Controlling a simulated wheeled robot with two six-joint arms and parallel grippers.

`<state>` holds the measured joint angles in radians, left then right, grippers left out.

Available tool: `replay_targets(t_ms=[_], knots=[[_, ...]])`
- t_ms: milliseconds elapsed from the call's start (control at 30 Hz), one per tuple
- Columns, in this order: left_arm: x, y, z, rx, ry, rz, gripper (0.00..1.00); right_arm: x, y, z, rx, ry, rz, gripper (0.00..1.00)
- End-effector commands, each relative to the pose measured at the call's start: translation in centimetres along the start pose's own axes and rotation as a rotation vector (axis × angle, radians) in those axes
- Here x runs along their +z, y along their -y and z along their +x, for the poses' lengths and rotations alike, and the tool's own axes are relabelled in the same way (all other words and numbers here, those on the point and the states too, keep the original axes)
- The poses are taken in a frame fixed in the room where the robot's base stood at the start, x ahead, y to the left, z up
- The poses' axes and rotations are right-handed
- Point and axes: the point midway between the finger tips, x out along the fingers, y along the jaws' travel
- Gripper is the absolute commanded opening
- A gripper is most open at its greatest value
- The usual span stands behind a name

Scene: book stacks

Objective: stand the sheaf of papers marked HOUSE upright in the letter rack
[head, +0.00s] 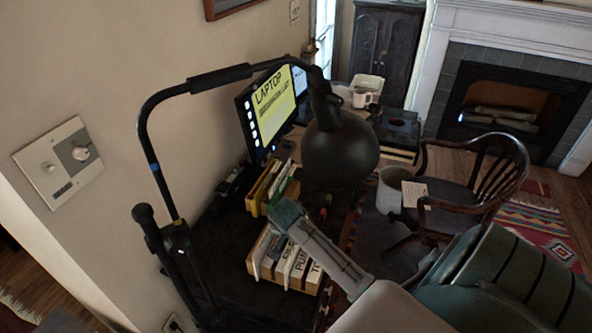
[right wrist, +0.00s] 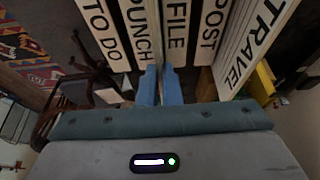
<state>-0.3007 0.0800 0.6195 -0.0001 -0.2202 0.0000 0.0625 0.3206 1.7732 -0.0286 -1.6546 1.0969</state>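No papers marked HOUSE can be read in either view. A light wooden rack (head: 255,258) on the dark desk holds several upright white sheaves with black lettering. In the right wrist view these are a TO DO sheaf (right wrist: 103,30), a PUNCH sheaf (right wrist: 139,30), a FILE sheaf (right wrist: 176,35), a POST sheaf (right wrist: 210,30) and a TRAVEL sheaf (right wrist: 246,45). My right gripper (right wrist: 160,75) has its two blue fingers close together at the PUNCH and FILE edges. Whether they pinch something is unclear. My left gripper is not in view.
A yellow-sided holder (head: 258,192) stands behind the rack, near the monitor (head: 268,105). A black lamp (head: 340,150) hangs over the desk and hides part of it. A wooden chair (head: 470,180) and a pale bin (head: 390,190) stand to the right.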

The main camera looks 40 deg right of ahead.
Motion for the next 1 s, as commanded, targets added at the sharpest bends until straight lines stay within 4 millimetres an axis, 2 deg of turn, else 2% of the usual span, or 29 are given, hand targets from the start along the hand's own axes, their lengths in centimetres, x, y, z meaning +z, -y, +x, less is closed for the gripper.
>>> replay_targets(t_ms=[400,500,567,867,1000], knots=[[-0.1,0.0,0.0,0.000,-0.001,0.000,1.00,0.0,0.0,0.0,0.000,0.000,0.000,0.00],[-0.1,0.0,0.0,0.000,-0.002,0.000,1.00,0.0,0.0,0.0,0.000,0.000,0.000,0.20],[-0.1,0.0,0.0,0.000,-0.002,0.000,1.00,0.0,0.0,0.0,0.000,0.000,0.000,0.30],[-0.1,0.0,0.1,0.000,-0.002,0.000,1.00,0.0,0.0,-0.1,-0.001,0.000,0.000,0.30],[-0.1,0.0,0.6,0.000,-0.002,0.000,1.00,0.0,0.1,-1.4,-0.003,-0.001,0.000,0.30]])
